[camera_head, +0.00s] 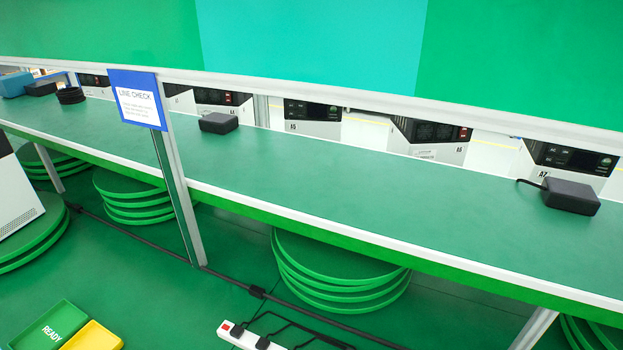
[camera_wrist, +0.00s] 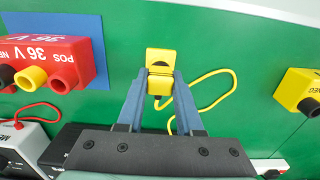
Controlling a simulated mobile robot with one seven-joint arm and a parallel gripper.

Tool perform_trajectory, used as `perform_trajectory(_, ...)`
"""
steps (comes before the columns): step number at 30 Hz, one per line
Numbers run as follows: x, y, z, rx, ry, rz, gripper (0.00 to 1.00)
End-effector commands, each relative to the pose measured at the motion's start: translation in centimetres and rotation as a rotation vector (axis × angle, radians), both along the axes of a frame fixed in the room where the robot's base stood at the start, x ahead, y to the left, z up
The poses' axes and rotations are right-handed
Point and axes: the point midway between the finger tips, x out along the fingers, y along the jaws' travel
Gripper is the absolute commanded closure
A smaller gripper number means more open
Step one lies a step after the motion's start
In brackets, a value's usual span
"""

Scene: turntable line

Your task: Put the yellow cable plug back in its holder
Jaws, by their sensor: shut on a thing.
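In the wrist view my gripper (camera_wrist: 160,78) is shut on the yellow cable plug (camera_wrist: 160,84), whose yellow cable (camera_wrist: 232,86) loops off to the right. A squarish yellow piece (camera_wrist: 160,56) with a dark patch sits right at the fingertips; I cannot tell whether it is part of the plug or a separate thing behind it. A yellow box (camera_wrist: 296,91) with dark lettering and a dark round opening is at the right edge, apart from the plug. I cannot tell which piece is the holder. The head view shows neither gripper nor plug.
A red box (camera_wrist: 50,52) marked "36 V" with red, yellow and black sockets is at left on a blue panel (camera_wrist: 98,90). A red cable (camera_wrist: 42,106) hangs below. The head view shows a long green bench (camera_head: 330,185), mostly clear, with dark boxes (camera_head: 571,195) on it.

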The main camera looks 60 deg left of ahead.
Motion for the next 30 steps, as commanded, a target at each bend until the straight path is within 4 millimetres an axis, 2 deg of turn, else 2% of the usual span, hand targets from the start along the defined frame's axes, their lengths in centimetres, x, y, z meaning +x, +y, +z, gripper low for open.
perform_trajectory(12,0.02,0.02,-0.03,0.001,-0.001,0.000,1.00)
perform_trajectory(13,0.02,0.02,-0.03,0.001,-0.001,0.000,0.63)
perform_trajectory(18,0.02,0.02,-0.03,0.001,-0.001,0.000,0.33)
perform_trajectory(19,0.02,0.02,-0.03,0.001,-0.001,0.000,0.30)
perform_trajectory(30,0.00,0.00,0.20,0.000,0.000,0.000,0.30)
